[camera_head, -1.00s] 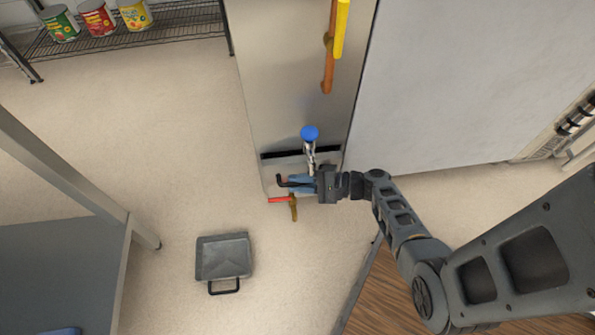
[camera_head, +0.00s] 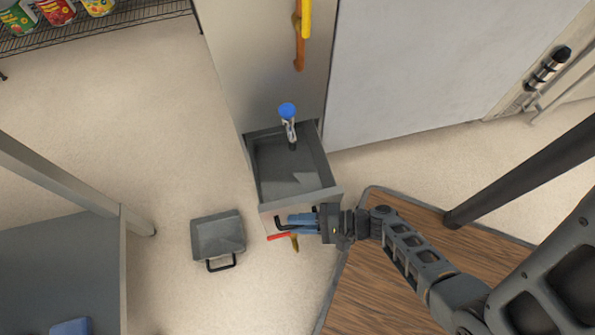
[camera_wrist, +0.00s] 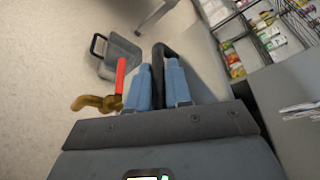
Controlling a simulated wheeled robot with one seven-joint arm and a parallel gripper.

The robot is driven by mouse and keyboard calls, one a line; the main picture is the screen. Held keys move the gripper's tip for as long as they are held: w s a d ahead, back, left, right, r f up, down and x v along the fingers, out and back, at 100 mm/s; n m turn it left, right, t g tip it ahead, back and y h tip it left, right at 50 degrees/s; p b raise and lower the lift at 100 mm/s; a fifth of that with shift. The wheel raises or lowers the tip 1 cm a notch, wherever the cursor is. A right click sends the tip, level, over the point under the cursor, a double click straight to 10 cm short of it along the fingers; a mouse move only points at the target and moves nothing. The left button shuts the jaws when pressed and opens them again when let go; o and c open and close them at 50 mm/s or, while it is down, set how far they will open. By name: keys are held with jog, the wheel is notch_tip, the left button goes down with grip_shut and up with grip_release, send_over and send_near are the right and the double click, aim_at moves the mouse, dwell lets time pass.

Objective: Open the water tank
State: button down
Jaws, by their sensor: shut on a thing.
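The water tank (camera_head: 262,176) is a grey drawer low in the tall steel cabinet. It is pulled well out, and its empty-looking inside shows from above. Its black handle (camera_head: 281,222) is on the front face and also shows in the wrist view (camera_wrist: 160,58). My gripper (camera_head: 300,222) has blue fingers and is shut on the handle; the fingers also show in the wrist view (camera_wrist: 160,85). A blue-topped tap (camera_head: 287,112) stands above the back of the tank. A red-handled brass valve (camera_head: 285,237) sits just below the tank front.
A grey pan (camera_head: 218,236) with a black handle lies on the floor to the left. A steel table (camera_head: 75,195) stands at far left. A shelf with cans (camera_head: 100,22) is at the back left. Floor between pan and cabinet is clear.

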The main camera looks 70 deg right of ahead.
jog(key=c, duration=1.4)
grip_release()
jog(key=p+v, duration=0.1)
jog(key=v, duration=0.6)
jog(key=shift+s, duration=0.4)
jog(key=shift+s+d, duration=0.1)
jog(key=shift+d, duration=0.05)
